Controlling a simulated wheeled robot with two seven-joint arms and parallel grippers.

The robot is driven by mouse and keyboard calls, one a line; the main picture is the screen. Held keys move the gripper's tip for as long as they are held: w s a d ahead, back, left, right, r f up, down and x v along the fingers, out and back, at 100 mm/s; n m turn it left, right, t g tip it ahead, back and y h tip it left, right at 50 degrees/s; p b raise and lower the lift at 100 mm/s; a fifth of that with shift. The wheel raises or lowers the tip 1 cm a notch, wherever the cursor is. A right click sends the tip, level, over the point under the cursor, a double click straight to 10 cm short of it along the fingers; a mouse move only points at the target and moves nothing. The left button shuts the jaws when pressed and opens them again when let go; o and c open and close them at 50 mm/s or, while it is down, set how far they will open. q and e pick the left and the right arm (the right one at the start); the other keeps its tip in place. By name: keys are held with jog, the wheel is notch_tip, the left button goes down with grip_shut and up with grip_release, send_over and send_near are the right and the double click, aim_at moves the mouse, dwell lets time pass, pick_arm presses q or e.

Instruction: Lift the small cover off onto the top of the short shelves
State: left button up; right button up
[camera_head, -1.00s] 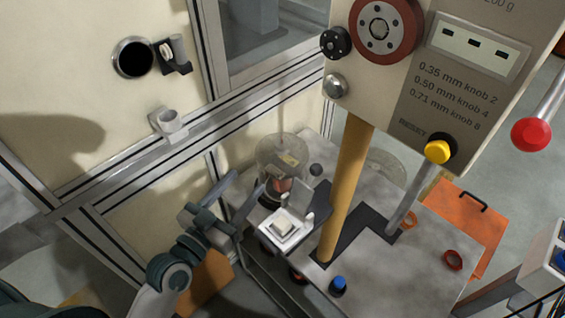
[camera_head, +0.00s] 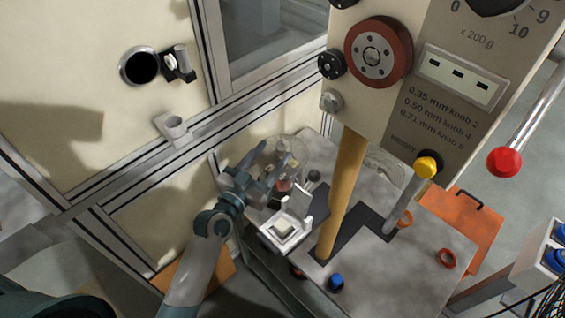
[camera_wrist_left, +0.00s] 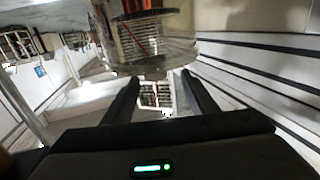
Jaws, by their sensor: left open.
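A clear, round cover (camera_head: 299,148) stands at the back left of the grey machine table, around a reddish part (camera_head: 283,184); I take it for the small cover. In the left wrist view, a clear cylinder wall (camera_wrist_left: 180,50) surrounds a coppery part, just beyond my fingers. My left gripper (camera_wrist_left: 161,76) is open, its two dark fingers apart with nothing clearly between them. In the head view my left gripper (camera_head: 262,168) is beside the cover's left side, and contact cannot be told. I cannot make out the short shelves. My right gripper is out of view.
A yellow post (camera_head: 342,195) and the large panel with its red wheel (camera_head: 378,50) stand right of the cover. A white bracket (camera_head: 283,230) is close in front. A framed wall (camera_head: 90,90) is on the left. A blue knob (camera_head: 336,282) sits at the front.

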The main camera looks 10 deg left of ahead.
aim_at(282, 146)
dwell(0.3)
pick_arm(q)
jog(key=shift+w+d+r+p, duration=0.2)
jog(key=shift+w+d+p, duration=0.1)
jog(key=shift+w+p, duration=0.15)
jog(key=x, duration=0.1)
jog(key=p+x, duration=0.1)
jog(key=x, duration=0.1)
jog(key=shift+d, duration=0.25)
jog(key=shift+w+d+f, duration=0.1)
jog(key=shift+w+d, duration=0.05)
jog(key=shift+w, duration=0.4)
jog(key=shift+c, duration=0.7)
grip_shut()
